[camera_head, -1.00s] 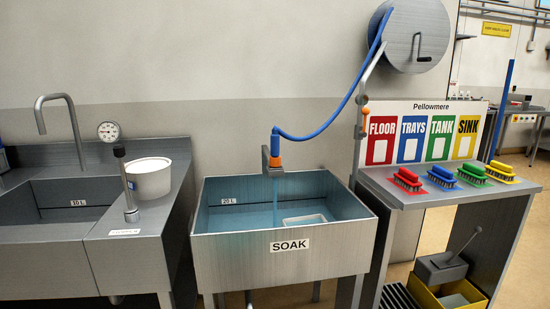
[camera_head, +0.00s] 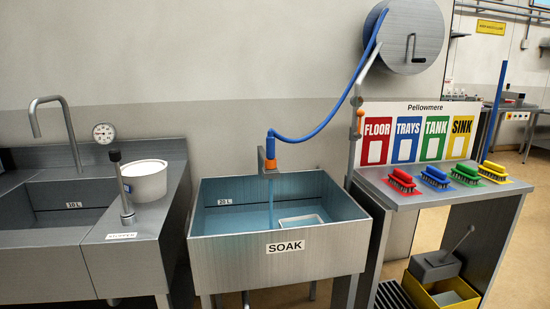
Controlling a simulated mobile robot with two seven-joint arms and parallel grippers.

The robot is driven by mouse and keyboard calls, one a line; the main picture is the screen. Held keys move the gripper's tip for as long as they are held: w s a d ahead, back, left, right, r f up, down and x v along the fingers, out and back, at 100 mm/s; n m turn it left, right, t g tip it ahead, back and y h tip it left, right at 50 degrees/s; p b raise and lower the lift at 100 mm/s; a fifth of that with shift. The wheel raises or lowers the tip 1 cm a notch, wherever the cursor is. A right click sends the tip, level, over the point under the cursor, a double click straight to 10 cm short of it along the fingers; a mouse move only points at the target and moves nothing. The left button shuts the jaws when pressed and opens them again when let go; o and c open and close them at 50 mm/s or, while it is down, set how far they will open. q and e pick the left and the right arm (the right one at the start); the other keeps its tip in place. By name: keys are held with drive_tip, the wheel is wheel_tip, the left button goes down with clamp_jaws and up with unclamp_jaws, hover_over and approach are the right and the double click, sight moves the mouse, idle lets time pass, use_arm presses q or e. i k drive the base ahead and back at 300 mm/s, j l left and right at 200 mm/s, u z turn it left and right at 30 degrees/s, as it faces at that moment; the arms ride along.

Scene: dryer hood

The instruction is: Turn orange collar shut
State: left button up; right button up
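The orange collar (camera_head: 271,164) sits on the grey tap (camera_head: 266,161) at the back of the soak sink (camera_head: 275,264). A blue hose (camera_head: 318,132) runs up from just above the collar. A pale blue stream of water (camera_head: 271,190) falls from the tap into the sink, which holds blue water (camera_head: 243,222). A second small orange part (camera_head: 356,102) is on the upright pole to the right. Neither of my grippers is in view.
A hose reel (camera_head: 411,38) is on the wall. A steel sink with a lever (camera_head: 121,185) and a white tub (camera_head: 145,180) stands at left. A brush table (camera_head: 402,191) stands at right. A yellow bin (camera_head: 441,295) is on the floor below it.

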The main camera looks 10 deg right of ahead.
sight(270, 164)
drive_tip(key=i+z, duration=0.75)
drive_tip(key=i+j, duration=0.05)
drive_tip(key=i, duration=0.05)
